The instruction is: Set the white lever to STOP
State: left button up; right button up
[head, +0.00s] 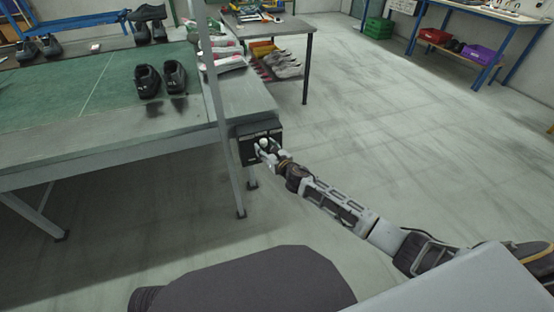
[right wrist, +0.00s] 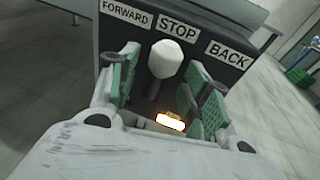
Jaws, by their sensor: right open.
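The white lever knob (right wrist: 167,58) is on a dark control box (right wrist: 185,58) in the right wrist view. The box bears three labels: FORWARD (right wrist: 126,13), STOP (right wrist: 178,28) and BACK (right wrist: 229,55). The knob stands just below STOP, in line with it. My right gripper (right wrist: 164,82) is open, with one green-padded finger on each side of the knob. Gaps show beside the knob, with no clear contact. In the head view, the box (head: 244,152) is at the table's corner and my right gripper (head: 266,150) is at its front. My left gripper is not in view.
A grey-framed table with a green belt (head: 105,92) carries black shoes (head: 161,80). An upright metal post (head: 213,90) stands left of the box. A side table (head: 270,28) and blue-framed bench are farther back. The floor at right is open.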

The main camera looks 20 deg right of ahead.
jog(key=v, duration=1.1)
dwell(0.3)
jog(key=shift+s+r, duration=0.1)
dwell(0.5)
